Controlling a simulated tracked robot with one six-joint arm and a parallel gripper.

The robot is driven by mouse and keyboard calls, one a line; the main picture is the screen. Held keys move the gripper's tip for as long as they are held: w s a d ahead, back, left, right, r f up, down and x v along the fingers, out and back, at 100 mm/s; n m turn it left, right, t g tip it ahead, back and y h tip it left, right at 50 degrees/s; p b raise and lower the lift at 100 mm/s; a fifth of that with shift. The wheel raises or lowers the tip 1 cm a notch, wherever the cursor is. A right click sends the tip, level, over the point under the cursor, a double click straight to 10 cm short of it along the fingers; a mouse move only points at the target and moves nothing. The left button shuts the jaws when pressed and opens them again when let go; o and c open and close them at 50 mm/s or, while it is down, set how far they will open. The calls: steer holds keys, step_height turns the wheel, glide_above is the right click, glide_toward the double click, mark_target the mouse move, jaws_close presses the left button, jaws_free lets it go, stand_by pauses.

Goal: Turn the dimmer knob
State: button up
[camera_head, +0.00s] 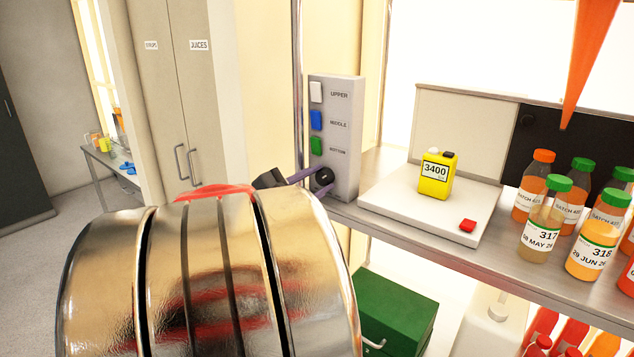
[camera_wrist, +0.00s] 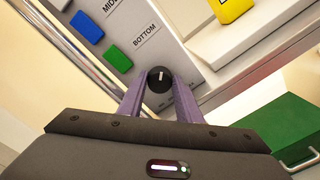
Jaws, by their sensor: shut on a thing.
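The dimmer knob (camera_head: 323,177) is a round black knob low on the front of a grey switch panel (camera_head: 346,140). In the wrist view the knob (camera_wrist: 160,79) shows a white pointer line near upright in the picture. My gripper (camera_head: 315,186) has two purple fingers, one on each side of the knob, shut on it. The fingers also show in the wrist view (camera_wrist: 159,90). Small print below the knob is partly hidden by the fingers. White, blue and green switches marked UPPER, MIDDLE and BOTTOM sit above the knob.
Several juice bottles (camera_head: 542,225) stand at right. A green box (camera_head: 395,310) is below. A metal post (camera_head: 298,90) stands beside the panel.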

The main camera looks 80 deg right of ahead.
steer(key=shift+s, duration=0.1)
steer(key=o, duration=1)
steer(key=v, duration=1.4)
steer(key=shift+d, duration=0.1)
steer(key=shift+f, duration=0.15)
